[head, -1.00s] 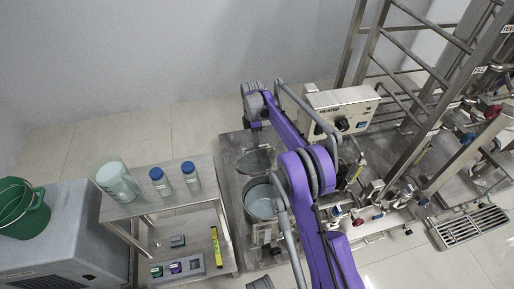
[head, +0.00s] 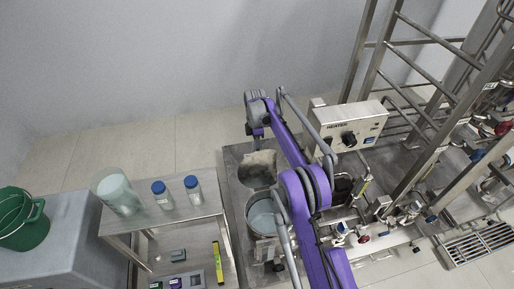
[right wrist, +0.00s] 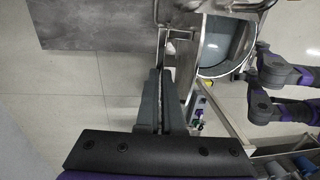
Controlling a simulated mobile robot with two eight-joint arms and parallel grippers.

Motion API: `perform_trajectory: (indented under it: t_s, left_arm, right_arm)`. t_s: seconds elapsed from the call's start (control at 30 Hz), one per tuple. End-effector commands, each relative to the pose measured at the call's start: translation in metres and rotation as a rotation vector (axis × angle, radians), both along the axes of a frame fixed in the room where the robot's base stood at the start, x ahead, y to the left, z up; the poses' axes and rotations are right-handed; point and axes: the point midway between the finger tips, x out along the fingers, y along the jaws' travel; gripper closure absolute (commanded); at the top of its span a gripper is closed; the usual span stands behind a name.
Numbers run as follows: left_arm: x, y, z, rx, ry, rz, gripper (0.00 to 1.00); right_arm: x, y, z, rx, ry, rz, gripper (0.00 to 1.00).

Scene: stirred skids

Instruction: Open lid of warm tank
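The warm tank (head: 262,218) is a round steel vessel on a steel stand in the head view, left of my right arm. Its mouth is uncovered and I see down into it. The round lid (head: 258,168) is tilted back behind the mouth, with its pale face showing. The tank's mouth also shows in the right wrist view (right wrist: 222,45). My right gripper (head: 254,128) is beyond the lid in the head view. In the right wrist view its dark fingers (right wrist: 164,72) are close together beside the tank, with no object clearly between them. My left gripper is not seen.
A heater box (head: 348,128) and pipes stand right of my arm. A steel trolley (head: 185,218) with blue-capped bottles and a clear jar stands left. A green bucket (head: 22,220) is at far left. A metal frame (head: 430,110) rises at right.

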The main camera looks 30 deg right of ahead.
Motion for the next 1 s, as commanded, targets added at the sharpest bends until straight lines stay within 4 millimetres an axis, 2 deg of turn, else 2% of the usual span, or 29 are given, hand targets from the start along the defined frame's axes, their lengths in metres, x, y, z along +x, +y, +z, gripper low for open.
perform_trajectory:
  t_s: [0.03, 0.23, 0.33, 0.47, 0.8, 1.0]
  left_arm:
    - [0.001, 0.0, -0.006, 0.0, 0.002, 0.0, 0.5]
    - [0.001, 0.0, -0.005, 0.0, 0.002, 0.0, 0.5]
    - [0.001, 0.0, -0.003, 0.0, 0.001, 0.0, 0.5]
    - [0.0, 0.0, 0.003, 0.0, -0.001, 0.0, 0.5]
    - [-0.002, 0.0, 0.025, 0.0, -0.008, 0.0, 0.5]
    - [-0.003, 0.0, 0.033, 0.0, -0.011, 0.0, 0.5]
  right_arm:
    - [-0.004, 0.009, -0.029, 0.013, 0.029, 0.007, 0.93]
    - [-0.004, 0.009, -0.028, 0.013, 0.028, 0.007, 0.57]
    - [-0.003, 0.008, -0.021, 0.012, 0.026, 0.007, 0.56]
    - [-0.003, 0.008, 0.001, 0.01, 0.021, 0.006, 0.56]
    - [0.001, 0.005, 0.084, 0.0, -0.002, 0.003, 0.56]
    - [0.002, 0.004, 0.111, -0.004, -0.009, 0.001, 0.56]
